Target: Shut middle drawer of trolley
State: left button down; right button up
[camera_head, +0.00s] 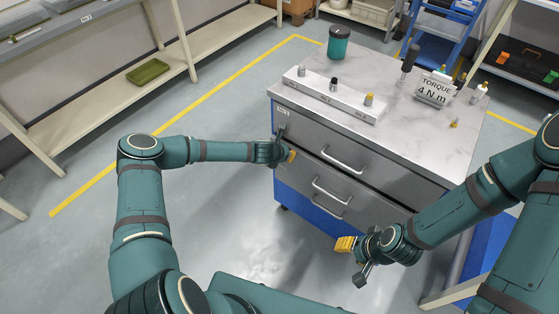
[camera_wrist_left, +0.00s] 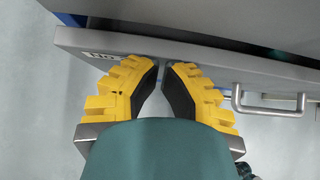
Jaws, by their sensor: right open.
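The grey trolley (camera_head: 450,160) has a marble-like top and stacked drawers. The top drawer (camera_head: 315,138) looks flush, with a bar handle. Below it, the middle drawer (camera_head: 300,172) shows a dark gap along its upper edge and seems to stand slightly out. My left gripper (camera_head: 291,155) is at the left end of the drawer fronts. In the left wrist view its yellow fingertips (camera_wrist_left: 162,66) nearly meet, empty, at a labelled drawer front (camera_wrist_left: 200,58); contact is unclear. A handle (camera_wrist_left: 270,103) lies to their right. My right gripper (camera_head: 352,256) is open and empty before the trolley.
A shelf bench (camera_head: 110,75) with a green tray (camera_head: 148,72) is at left. Floor left of the trolley is clear.

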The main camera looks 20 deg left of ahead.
pick_arm(q)
jog(key=shift+w+d, duration=0.2)
jog(key=shift+w, duration=0.35)
jog(key=shift+w+d, duration=0.2)
jog(key=shift+w, duration=0.35)
pick_arm(e)
jog(key=shift+f, duration=0.1)
pick_arm(q)
jog(key=shift+w+r, duration=0.1)
